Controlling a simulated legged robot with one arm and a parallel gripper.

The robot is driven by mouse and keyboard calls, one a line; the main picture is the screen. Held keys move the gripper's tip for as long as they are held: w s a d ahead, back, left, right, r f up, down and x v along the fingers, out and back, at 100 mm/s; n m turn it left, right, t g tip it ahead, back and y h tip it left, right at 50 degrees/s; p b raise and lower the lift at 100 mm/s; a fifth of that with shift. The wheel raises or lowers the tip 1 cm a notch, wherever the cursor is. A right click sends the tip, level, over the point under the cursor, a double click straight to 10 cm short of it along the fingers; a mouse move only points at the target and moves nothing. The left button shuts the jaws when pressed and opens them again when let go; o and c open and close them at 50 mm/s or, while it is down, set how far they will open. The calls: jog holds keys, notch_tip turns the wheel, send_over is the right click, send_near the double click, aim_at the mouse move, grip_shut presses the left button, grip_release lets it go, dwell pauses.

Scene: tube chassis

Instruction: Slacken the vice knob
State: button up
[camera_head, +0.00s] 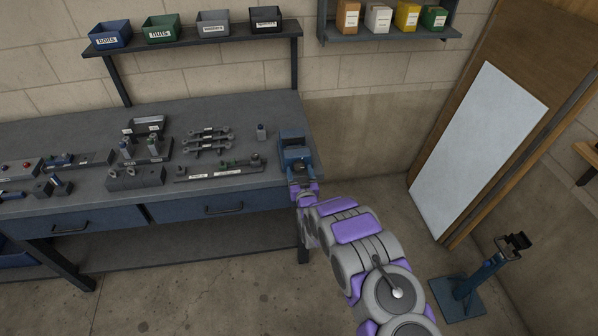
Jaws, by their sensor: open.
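The blue vice (294,146) is mounted at the right end of the grey workbench (95,179). My arm reaches up from the lower right. My gripper (299,178) is at the front of the vice, close to where its knob would be. The knob is hidden or too small to make out behind the gripper. The gripper is open; I cannot tell whether its fingers are around the knob or touch it.
Tools, spanners (208,141) and small blocks lie on the bench left of the vice. Labelled bins (213,23) stand on the shelf above. A blue stand (475,277) is on the floor at right, near a leaning white board (478,150). Floor in front is clear.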

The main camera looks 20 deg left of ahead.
jog(key=p+v, duration=0.2)
jog(key=v, duration=1.4)
jog(key=shift+s, duration=0.25)
jog(key=shift+f, duration=0.1)
